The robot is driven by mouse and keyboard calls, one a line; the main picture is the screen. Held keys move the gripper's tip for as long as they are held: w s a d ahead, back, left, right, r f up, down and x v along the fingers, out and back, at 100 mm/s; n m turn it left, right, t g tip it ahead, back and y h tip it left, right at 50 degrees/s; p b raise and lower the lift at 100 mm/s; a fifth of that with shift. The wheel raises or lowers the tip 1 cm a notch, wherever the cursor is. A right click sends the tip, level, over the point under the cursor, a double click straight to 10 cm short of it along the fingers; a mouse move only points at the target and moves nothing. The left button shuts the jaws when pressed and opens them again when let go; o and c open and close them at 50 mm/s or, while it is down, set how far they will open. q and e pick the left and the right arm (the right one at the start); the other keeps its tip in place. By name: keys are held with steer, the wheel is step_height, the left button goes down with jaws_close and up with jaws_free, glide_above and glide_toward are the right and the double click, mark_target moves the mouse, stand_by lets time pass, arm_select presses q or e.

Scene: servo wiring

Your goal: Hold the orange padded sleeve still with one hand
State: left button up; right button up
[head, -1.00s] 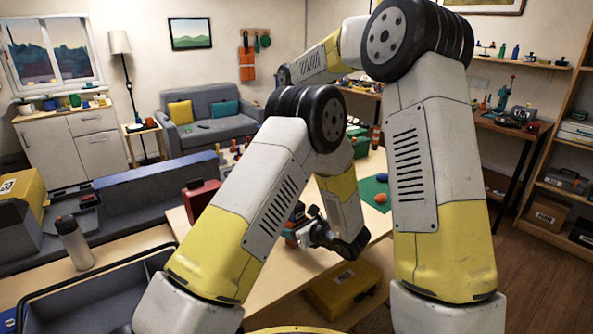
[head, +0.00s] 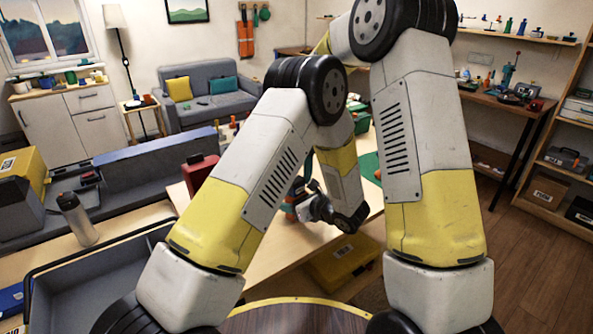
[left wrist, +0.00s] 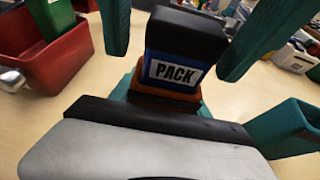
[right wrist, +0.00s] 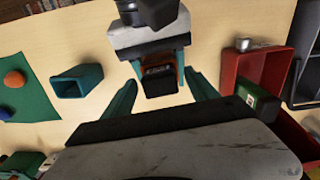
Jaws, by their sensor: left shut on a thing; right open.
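The orange padded sleeve (left wrist: 164,99) stands upright around the lower part of a black and blue pack (left wrist: 178,70) labelled PACK in the left wrist view. My left gripper is shut on the sleeve, with its teal fingers at the sleeve's sides; the right wrist view shows this grip (right wrist: 158,62). The orange sleeve is partly hidden there by the pack's dark top (right wrist: 159,82). My right gripper (right wrist: 162,86) is open, its teal fingers apart on either side of the pack with gaps. In the head view my arms hide most of the work spot.
A teal open holder (right wrist: 76,84) stands to one side on the table. A red bin (right wrist: 238,66) with a green item (right wrist: 257,100) stands on the other side. A green mat (right wrist: 25,88) carries an orange ball and a blue one. Bare tabletop lies between these.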

steer(key=shift+f, duration=0.2)
jaws_close()
stand_by(0.6)
steer(key=shift+r, duration=1.65)
step_height(320, 180, up, 8)
stand_by(1.3)
steer(key=shift+f, duration=0.1)
arm_select(q)
steer(key=o, duration=1.5)
